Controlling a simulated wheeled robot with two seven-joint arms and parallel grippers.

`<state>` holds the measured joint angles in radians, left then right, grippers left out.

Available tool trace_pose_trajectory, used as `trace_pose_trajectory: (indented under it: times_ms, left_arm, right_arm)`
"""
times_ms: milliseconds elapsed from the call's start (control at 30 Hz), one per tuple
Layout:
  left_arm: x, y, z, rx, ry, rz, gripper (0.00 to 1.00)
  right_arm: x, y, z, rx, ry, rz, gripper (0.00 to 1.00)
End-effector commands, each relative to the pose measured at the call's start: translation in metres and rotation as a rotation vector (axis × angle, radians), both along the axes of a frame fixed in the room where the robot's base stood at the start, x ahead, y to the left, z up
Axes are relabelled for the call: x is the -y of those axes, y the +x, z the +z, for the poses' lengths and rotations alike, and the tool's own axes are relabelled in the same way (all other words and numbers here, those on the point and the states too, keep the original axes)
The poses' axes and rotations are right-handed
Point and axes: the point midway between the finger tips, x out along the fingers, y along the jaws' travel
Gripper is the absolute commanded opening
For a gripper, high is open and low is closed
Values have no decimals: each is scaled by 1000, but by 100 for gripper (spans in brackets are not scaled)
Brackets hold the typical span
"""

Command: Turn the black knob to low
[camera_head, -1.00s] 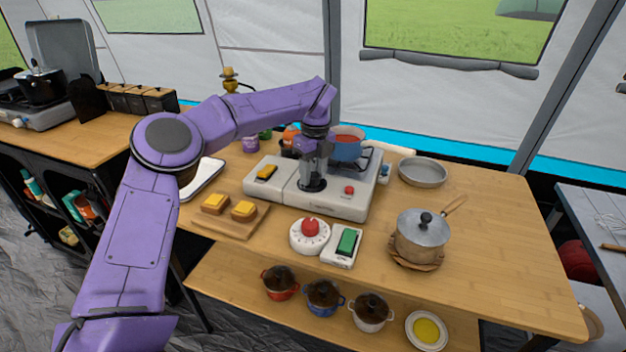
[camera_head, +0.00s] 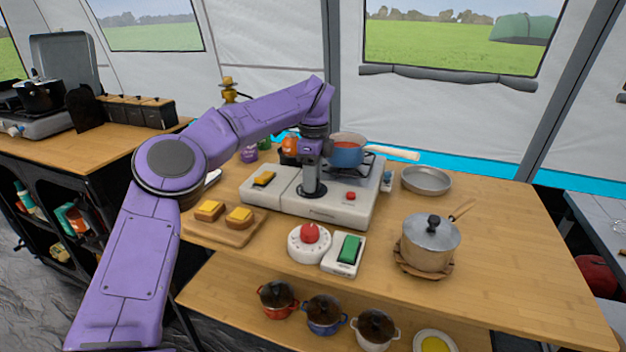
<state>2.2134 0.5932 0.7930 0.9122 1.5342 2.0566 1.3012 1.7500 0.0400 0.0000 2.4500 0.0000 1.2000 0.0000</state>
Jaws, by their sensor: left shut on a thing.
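The black knob (camera_head: 313,193) is on the top of the white portable stove (camera_head: 340,212), left of the burner. Only its dark round base shows; the rest is hidden by my left gripper (camera_head: 313,184). The left gripper points straight down and is shut on the knob. No low mark can be made out on the stove. My right gripper is not in view.
A blue pot with red contents (camera_head: 347,153) stands on the burner, its handle pointing right. A cutting board with toast (camera_head: 225,231), a white dial timer (camera_head: 309,243), a green-topped box (camera_head: 345,254) and a lidded pot (camera_head: 428,242) stand around the stove.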

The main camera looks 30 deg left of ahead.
Motion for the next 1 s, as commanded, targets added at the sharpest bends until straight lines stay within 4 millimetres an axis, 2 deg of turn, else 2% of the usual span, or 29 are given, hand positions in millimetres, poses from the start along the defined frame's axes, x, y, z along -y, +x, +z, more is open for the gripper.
trace_pose_trajectory:
  times_ms: [400,433,500,800,867,1000]
  left_arm:
    - [0,0,0,0,0,6,12]
    - [0,0,0,0,0,6,49]
    - [0,0,0,0,0,6,68]
    - [0,0,3,1,1,6,68]
    - [0,1,9,2,1,6,68]
    - [-1,3,42,3,2,7,68]
  right_arm:
    - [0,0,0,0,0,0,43]
    - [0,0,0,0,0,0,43]
    - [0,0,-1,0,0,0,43]
    - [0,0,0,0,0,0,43]
    - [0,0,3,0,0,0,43]
    - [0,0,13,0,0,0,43]
